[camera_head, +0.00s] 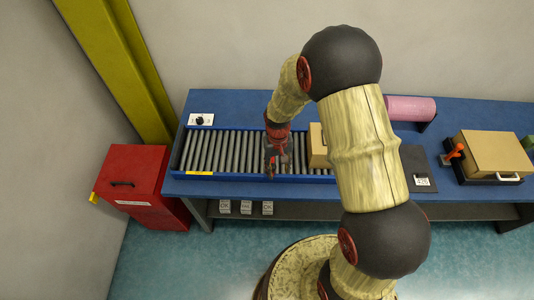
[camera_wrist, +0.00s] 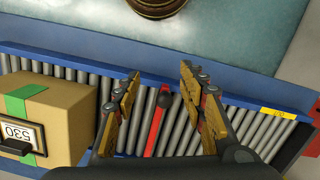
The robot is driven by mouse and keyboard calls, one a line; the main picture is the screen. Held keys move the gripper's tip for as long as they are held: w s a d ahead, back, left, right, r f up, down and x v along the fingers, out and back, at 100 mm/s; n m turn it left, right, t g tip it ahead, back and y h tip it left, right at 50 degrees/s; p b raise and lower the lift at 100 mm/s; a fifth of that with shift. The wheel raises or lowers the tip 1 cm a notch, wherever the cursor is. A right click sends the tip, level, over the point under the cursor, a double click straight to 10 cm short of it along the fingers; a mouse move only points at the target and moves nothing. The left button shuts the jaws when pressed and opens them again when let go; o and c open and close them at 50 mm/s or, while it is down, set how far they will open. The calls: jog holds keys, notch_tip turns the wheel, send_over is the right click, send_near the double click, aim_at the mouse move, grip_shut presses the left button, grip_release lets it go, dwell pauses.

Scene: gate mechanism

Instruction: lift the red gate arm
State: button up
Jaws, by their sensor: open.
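The red gate arm (camera_wrist: 154,126) shows in the wrist view as a thin red bar lying across the grey rollers of the conveyor, with a dark round knob (camera_wrist: 164,100) near its end. My gripper (camera_wrist: 160,74) is open, with one finger to each side of the bar and knob; nothing is held. I cannot tell the height gap between the fingertips and the knob. In the head view my gripper (camera_head: 273,172) hangs over the middle of the conveyor and hides most of the gate arm.
A cardboard box (camera_wrist: 62,108) with green tape stands on the rollers, left of my gripper in the wrist view. The blue conveyor rail (camera_wrist: 235,98) runs close by the fingers. In the head view a red cabinet (camera_head: 140,170) stands left of the blue table (camera_head: 240,103); a pink roll (camera_head: 405,108) lies at the back.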

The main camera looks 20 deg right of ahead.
jog(key=t, duration=0.1)
send_over(273, 165)
jog(key=shift+a+f, duration=0.1)
jog(key=shift+a, duration=0.1)
jog(key=shift+s+d+f, duration=0.15)
jog(key=shift+s+f, duration=0.05)
jog(key=shift+f, duration=0.2)
jog(key=f, duration=0.6)
jog(key=shift+w+f+p, duration=0.2)
jog(key=shift+f+p, duration=0.1)
jog(key=shift+f, duration=0.05)
grip_shut()
